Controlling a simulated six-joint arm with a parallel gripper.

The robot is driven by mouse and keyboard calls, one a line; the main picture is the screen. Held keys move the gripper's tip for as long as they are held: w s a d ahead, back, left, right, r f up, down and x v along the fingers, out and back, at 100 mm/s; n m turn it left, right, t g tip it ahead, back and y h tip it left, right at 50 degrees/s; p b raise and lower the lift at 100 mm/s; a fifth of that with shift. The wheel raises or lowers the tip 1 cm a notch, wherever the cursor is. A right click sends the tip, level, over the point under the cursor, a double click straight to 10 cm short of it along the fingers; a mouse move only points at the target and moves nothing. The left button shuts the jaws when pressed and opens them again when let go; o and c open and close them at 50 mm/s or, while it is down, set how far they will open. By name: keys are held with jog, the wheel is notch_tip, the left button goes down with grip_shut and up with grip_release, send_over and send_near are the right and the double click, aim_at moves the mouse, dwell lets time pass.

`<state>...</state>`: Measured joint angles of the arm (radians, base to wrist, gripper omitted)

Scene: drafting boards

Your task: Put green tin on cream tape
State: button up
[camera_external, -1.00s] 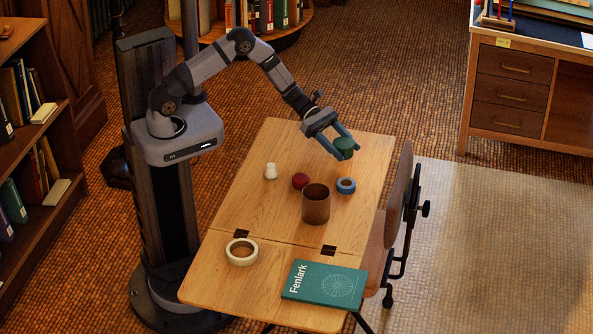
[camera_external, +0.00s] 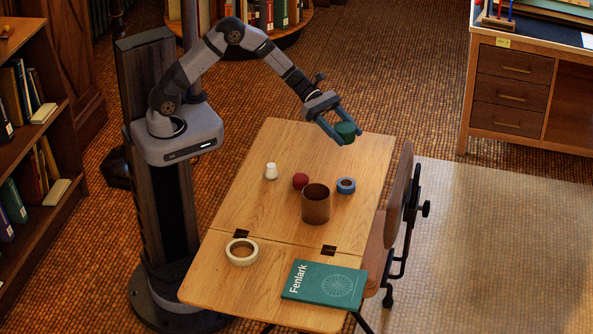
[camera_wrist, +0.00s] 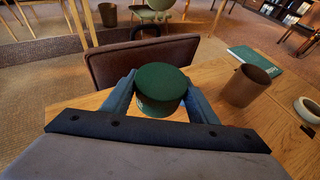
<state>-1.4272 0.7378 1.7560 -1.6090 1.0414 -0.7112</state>
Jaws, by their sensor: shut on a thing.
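The green tin (camera_external: 345,131) is held in my gripper (camera_external: 341,134), raised above the far end of the wooden table. In the wrist view the tin (camera_wrist: 160,86) sits between the two blue fingers of my gripper (camera_wrist: 160,98), which are shut on its sides. The cream tape (camera_external: 231,252) is a ring lying flat on the near left part of the table, well away from the gripper. It also shows at the right edge of the wrist view (camera_wrist: 303,113).
A brown cup (camera_external: 316,207), a blue tape roll (camera_external: 346,185), a dark red object (camera_external: 300,181) and a small white object (camera_external: 271,171) stand mid-table (camera_external: 235,205). A teal book (camera_external: 324,285) lies near right. A chair (camera_external: 397,190) stands against the right edge.

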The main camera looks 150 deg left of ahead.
jog(key=w+d+r+m+h+p, duration=0.1)
jog(key=w+d+m+h, duration=0.3)
jog(key=w+d, duration=0.9)
jog(key=r+m+g+h+p, duration=0.1)
jog(key=m+g+h+p, duration=0.2)
jog(key=m+g+h, duration=0.55)
send_over(241, 250)
jog(key=m+t+h, duration=0.2)
jog(key=shift+f, duration=4.8)
jog(key=shift+f, duration=0.15)
jog(key=o, duration=1.1)
jog(key=shift+o, duration=0.2)
